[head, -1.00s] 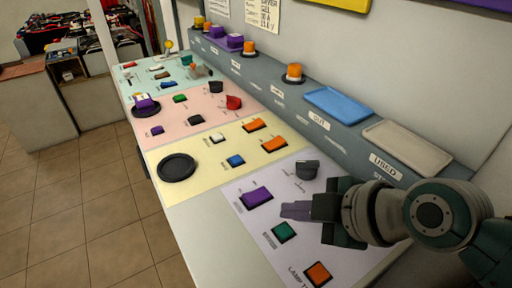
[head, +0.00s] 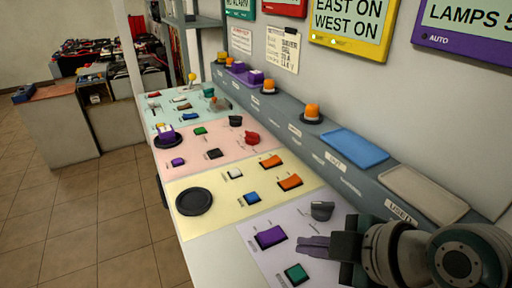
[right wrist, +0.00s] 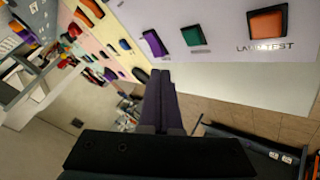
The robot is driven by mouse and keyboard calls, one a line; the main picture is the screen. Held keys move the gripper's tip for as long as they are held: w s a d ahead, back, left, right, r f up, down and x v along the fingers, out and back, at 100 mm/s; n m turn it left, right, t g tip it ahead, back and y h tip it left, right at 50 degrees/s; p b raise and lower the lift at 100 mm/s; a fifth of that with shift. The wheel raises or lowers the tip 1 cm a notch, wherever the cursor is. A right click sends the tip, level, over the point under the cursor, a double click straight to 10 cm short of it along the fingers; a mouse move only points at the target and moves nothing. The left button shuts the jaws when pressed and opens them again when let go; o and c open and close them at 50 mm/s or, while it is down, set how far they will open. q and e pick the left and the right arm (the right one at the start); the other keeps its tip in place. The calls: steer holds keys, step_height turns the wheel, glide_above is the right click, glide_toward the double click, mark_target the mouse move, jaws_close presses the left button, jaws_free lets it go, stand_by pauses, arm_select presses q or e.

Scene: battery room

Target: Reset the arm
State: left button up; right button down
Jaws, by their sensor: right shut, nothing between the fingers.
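My right gripper (head: 314,247) reaches in from the lower right in the head view. Its fingers are shut with nothing between them. They point left over the lilac section of the console (head: 262,228), between a purple rocker switch (head: 270,237) and a grey knob (head: 322,210). A green switch (head: 297,274) lies just below the fingertips. In the right wrist view the shut fingers (right wrist: 162,100) point up the picture, with the purple switch (right wrist: 155,43), green switch (right wrist: 193,35) and orange lamp test switch (right wrist: 267,23) beyond them. My left gripper is not in view.
The console's yellow, pink and pale green sections carry several switches and a black round pad (head: 194,201). A ledge behind holds orange beacons, a blue tray (head: 354,149) and a grey tray (head: 424,193). Signs hang on the wall. Tiled floor (head: 95,215) is free at left.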

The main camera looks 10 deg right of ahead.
steer(key=s+d+r+m+g+h+p, duration=0.1)
steer(key=s+d+r+m+h, duration=0.2)
steer(key=s, duration=0.4)
steer(key=s+d+r+m+g, duration=0.1)
steer(key=s+r+m+g, duration=0.15)
steer(key=s+m, duration=0.35)
steer(key=s+d+r+m+g+h+p, duration=0.1)
steer(key=s+d+r+m+h, duration=0.2)
steer(key=s, duration=0.4)
step_height(320, 180, up, 34)
steer(key=a+m+y+p, duration=0.1)
steer(key=p, duration=3.2)
steer(key=shift+w+f, duration=0.2)
steer(key=shift+f, duration=0.1)
